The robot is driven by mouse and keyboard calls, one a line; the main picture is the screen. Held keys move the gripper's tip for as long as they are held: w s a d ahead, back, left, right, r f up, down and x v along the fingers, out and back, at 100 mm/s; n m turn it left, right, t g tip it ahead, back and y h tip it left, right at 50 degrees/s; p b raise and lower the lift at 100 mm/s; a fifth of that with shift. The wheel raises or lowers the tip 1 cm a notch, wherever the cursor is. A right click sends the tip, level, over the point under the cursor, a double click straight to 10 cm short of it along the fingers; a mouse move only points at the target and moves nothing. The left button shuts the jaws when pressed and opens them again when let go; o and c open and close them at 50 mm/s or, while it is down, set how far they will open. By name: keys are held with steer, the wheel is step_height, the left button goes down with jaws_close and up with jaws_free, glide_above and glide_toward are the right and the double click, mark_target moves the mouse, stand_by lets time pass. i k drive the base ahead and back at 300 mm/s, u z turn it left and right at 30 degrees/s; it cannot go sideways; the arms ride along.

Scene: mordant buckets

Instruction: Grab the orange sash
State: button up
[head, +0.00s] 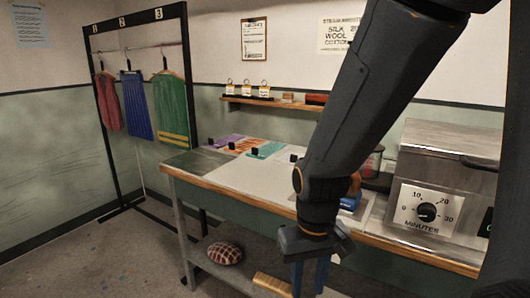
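A flat orange cloth (243,146), which looks like the orange sash, lies at the back left of the worktable between a purple cloth (226,140) and a teal cloth (268,150). A small black block or clip stands at its near edge. My gripper (309,280) hangs pointing down at the table's front edge, nearer to me and right of the orange cloth, well apart from it. Its two blue fingers show a gap between them with nothing visible in it. The fingertips run close to the bottom edge of the picture.
The worktable (240,175) has a clear pale middle. A timer machine (440,185) stands at its right. A rack (112,130) with red, blue and green hanging cloths is at the left. A patterned brown lump (225,253) lies on the lower shelf. My arm hides part of the table.

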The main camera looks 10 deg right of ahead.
mark_target(232, 147)
steer(key=k, duration=1.2)
steer(key=u, duration=0.6)
steer(key=i, duration=0.55)
steer(key=u, duration=0.65)
steer(key=i, duration=2)
steer(key=z, duration=0.9)
